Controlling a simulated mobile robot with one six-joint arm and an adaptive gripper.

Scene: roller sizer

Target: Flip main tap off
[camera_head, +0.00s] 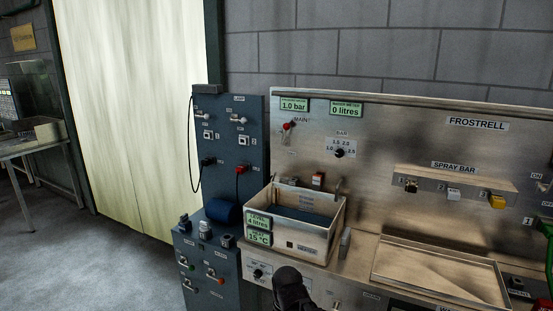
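The main tap (287,127) is a small lever with a red tip on the upper left of the metal panel, beside the label MAIN. Its exact lever angle is too small to tell. A green display above it reads 1.0 bar (294,105), and another reads 0 litres (346,109). My gripper (289,280) appears as a dark shape at the bottom middle, low in front of the bench and well below the tap. Its fingers cannot be made out, and nothing is seen held in it.
A box-shaped basin (322,248) with level and temperature displays stands between my gripper and the panel. A pressure knob (339,153) is right of the tap. A blue switch cabinet (238,140) stands left. A shallow tray (440,272) and spray bar switches (453,194) are right.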

